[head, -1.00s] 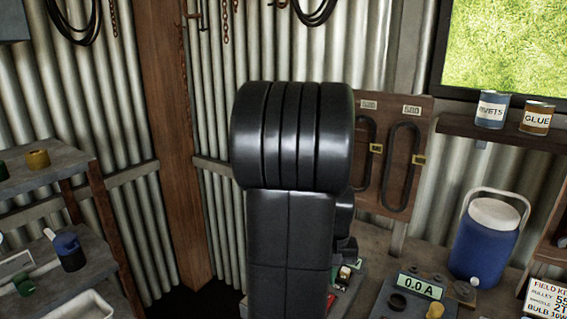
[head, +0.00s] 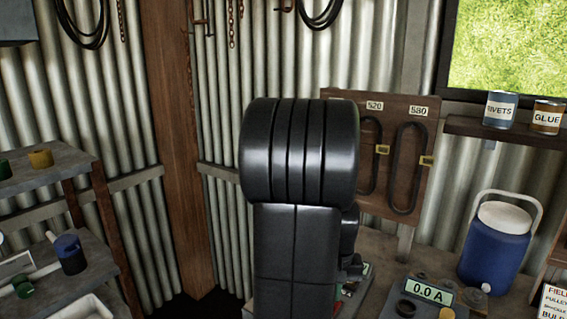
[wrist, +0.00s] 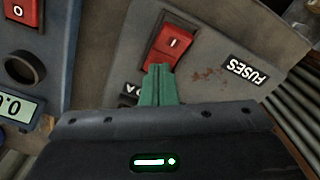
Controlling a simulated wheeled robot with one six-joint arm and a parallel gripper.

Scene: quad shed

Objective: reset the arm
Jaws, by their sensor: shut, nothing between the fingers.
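My gripper (wrist: 158,84) shows in the wrist view as two green fingers pressed together, with nothing between them. Its tips are at the lower edge of a red rocker switch (wrist: 173,42) marked "I"; I cannot tell whether they touch it. The switch is on a grey panel (wrist: 205,72) with a "FUSES" label (wrist: 245,69). In the head view my black arm fills the middle and hides the gripper.
A unit with a "0.0 A" display (head: 432,291) stands on the bench, right of my arm. A blue cooler (head: 497,245) is farther right. A belt board (head: 398,165) stands behind. Shelves with cans (head: 41,159) are at left.

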